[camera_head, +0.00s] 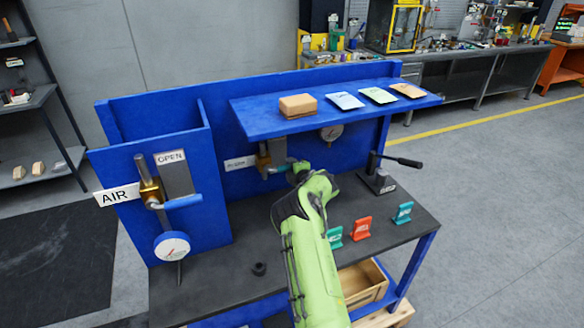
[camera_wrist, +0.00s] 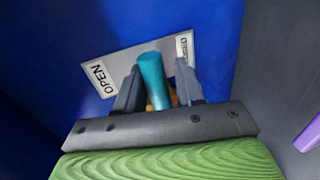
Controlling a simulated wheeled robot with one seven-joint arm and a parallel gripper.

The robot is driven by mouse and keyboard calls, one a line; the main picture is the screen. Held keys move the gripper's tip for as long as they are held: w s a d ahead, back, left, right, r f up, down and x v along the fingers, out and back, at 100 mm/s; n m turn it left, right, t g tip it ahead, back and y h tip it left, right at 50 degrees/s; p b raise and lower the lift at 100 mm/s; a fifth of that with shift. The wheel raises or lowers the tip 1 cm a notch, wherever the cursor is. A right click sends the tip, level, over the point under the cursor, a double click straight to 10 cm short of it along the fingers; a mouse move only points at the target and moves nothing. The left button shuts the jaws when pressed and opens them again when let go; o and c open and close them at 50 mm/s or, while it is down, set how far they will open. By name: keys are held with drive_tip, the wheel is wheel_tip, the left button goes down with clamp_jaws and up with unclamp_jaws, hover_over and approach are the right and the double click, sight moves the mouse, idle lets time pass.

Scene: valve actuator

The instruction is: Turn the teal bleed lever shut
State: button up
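The teal bleed lever (camera_wrist: 152,80) stands between the two fingers of my gripper (camera_wrist: 158,82) in the wrist view. The left finger is close beside it, and a narrow gap shows on its right, so the fingers look parted around it. Whether the left finger touches it I cannot tell. Behind it is a plate (camera_wrist: 118,70) marked OPEN at its left end and CLOSED at its right. In the head view the teal lever (camera_head: 279,169) shows beside a brass valve (camera_head: 264,158) under the shelf; my green arm hides my fingers there.
A blue shelf (camera_head: 250,122) with a box and several packets overhangs the lever. A left panel holds a blue-handled AIR valve (camera_head: 183,201) and a gauge (camera_head: 172,248). A black-handled lever stand (camera_head: 378,178) and coloured tags (camera_head: 362,229) stand on the bench right of my arm.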

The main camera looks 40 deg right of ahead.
drive_tip(key=shift+o, duration=0.4)
drive_tip(key=b+v, duration=0.1)
drive_tip(key=v, duration=1.4)
drive_tip(key=shift+s, duration=0.35)
drive_tip(key=shift+r, duration=0.1)
